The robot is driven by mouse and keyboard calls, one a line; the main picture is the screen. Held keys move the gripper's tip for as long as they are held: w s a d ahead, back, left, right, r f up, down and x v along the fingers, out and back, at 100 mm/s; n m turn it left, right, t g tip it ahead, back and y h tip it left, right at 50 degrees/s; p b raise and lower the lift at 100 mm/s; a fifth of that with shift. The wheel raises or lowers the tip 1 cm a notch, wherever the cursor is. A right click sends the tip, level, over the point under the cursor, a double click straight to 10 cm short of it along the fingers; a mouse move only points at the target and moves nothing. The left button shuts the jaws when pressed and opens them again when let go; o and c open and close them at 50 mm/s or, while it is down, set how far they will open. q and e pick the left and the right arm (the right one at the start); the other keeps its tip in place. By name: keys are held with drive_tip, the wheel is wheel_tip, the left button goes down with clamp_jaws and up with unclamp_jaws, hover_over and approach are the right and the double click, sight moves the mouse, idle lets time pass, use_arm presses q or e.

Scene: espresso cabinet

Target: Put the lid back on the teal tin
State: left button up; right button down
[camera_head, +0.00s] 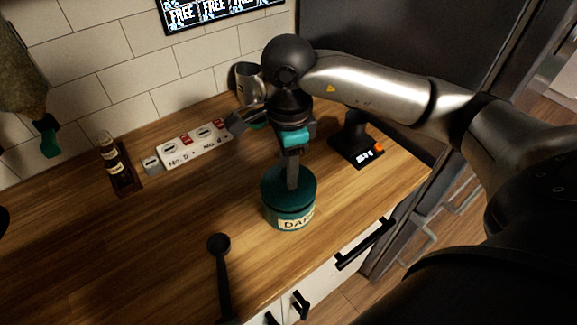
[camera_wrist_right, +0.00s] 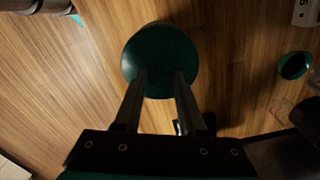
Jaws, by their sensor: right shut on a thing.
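The teal tin (camera_head: 290,218) stands upright on the wooden counter, with a pale label reading "DAR…" on its front. Its round dark teal lid (camera_head: 272,186) is level on top of the tin; I cannot tell whether it is fully seated. My right gripper (camera_head: 292,183) points down from above and is shut on the lid near its middle. In the right wrist view, the lid (camera_wrist_right: 160,50) hides the tin, and both fingers (camera_wrist_right: 160,75) reach onto it. The exact grip is hidden. My left gripper is not in view.
A black scoop (camera_head: 219,245) lies at the front left. A white power strip (camera_head: 190,145), a small bottle (camera_head: 108,152) and a metal mug (camera_head: 247,82) stand along the tiled wall. A black device (camera_head: 357,150) is at the right. The left counter is clear.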

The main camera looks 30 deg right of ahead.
drive_tip(key=shift+c, duration=2)
unclamp_jaws()
drive_tip(key=shift+o, duration=0.2)
drive_tip(key=o, duration=0.4)
drive_tip(key=shift+c, duration=0.2)
drive_tip(key=shift+r, duration=0.1)
drive_tip(key=shift+r+p, duration=2.2)
drive_tip(key=shift+r, duration=1.25)
clamp_jaws()
